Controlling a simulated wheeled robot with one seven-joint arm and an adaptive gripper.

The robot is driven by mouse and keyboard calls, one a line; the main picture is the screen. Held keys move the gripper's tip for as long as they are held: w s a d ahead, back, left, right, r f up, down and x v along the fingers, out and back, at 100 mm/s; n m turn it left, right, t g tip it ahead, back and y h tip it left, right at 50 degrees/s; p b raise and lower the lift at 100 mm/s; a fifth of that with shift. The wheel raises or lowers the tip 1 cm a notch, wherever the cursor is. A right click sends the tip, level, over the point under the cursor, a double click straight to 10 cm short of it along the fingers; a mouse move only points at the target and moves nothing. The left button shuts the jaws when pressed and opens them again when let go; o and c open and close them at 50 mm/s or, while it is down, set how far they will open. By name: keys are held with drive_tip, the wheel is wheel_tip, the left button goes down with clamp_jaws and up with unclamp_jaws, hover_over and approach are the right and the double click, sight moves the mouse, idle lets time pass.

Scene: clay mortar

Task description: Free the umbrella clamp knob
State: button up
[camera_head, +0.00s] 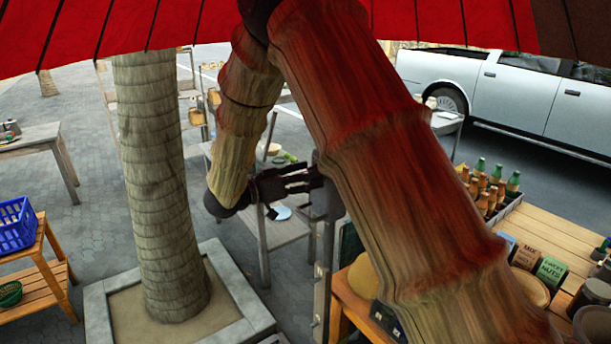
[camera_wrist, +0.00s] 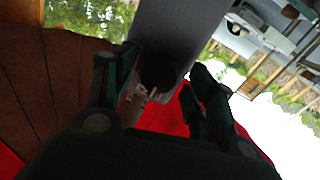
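The umbrella's red canopy (camera_head: 130,25) spans the top of the head view; brown and red canopy panels (camera_wrist: 60,70) also show in the wrist view. My gripper (camera_head: 312,179) reaches sideways to a grey post (camera_head: 329,205), partly hidden behind my arm. In the wrist view the grey post (camera_wrist: 190,25) runs down between the two fingers of my gripper (camera_wrist: 164,66). A dark rounded part (camera_wrist: 160,68), which looks like the clamp knob, sits between the fingers. The fingers stand apart on either side of it; I cannot tell whether they touch it. The knob is not visible in the head view.
A tree trunk (camera_head: 155,185) in a square stone planter (camera_head: 245,300) stands left of the gripper. A stall table (camera_head: 560,235) with bottles (camera_head: 490,185) and boxes is at right. A blue crate (camera_head: 17,225) is at far left.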

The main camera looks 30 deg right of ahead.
drive_tip(key=c, duration=0.8)
drive_tip(key=shift+c, duration=0.2)
drive_tip(key=shift+f+m+b, duration=0.1)
drive_tip(key=shift+m+b, duration=0.2)
drive_tip(key=shift+b, duration=0.2)
drive_tip(key=m+b, duration=0.8)
drive_tip(key=b, duration=0.5)
drive_tip(key=m+t+y+b, duration=0.1)
drive_tip(key=m+b, duration=0.7)
drive_tip(key=b, duration=0.6)
drive_tip(key=shift+s, duration=0.1)
drive_tip(key=shift+r+m+b, duration=0.2)
drive_tip(key=shift+m+b, duration=0.1)
drive_tip(key=shift+m, duration=0.1)
drive_tip(key=o, duration=1)
